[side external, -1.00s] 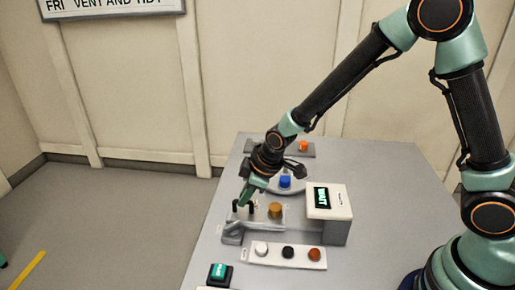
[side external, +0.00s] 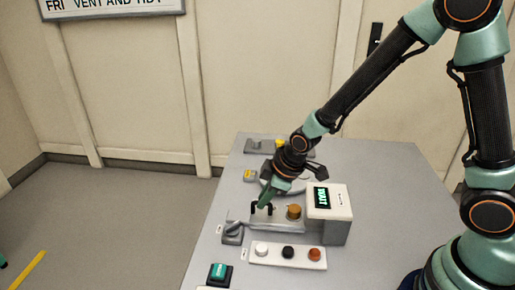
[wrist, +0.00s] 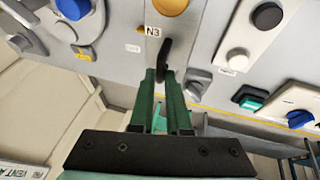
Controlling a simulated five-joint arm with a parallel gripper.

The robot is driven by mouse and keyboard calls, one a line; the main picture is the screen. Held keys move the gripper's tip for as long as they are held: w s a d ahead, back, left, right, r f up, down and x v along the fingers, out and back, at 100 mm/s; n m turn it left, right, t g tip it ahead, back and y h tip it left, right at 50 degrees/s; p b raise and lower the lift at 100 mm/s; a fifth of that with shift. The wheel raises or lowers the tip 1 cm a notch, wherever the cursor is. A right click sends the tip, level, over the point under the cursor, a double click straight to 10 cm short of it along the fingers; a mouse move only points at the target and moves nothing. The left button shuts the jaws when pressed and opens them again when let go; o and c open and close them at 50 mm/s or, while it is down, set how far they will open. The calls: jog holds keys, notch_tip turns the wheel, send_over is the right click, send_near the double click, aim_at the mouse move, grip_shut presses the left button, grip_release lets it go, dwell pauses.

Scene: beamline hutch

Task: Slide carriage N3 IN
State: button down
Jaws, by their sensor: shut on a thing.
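Carriage N3 (side external: 277,224) is a grey-white plate with a black upright handle (side external: 255,208) and an orange-brown round knob (side external: 294,212) on top. In the wrist view the N3 label (wrist: 153,31) lies beside the black handle (wrist: 164,56). My gripper (side external: 264,200) is shut on the handle. Its green fingers (wrist: 161,82) also show in the wrist view, with the lower part of the handle between them.
A strip with white, black and orange-brown buttons (side external: 324,258) lies in front of the carriage. A green-topped button (side external: 218,271) stands at the near left. A grey strip (side external: 258,147) with knobs lies at the back. The table's right side (side external: 390,200) is clear.

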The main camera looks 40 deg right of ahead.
jog(key=shift+w+d, duration=0.1)
jog(key=c, duration=0.9)
grip_release()
jog(key=v, duration=1.2)
send_over(280, 224)
jog(key=w+a, duration=0.1)
jog(key=w, duration=0.4)
jog(key=shift+s+f, duration=0.15)
jog(key=shift+f, duration=5.3)
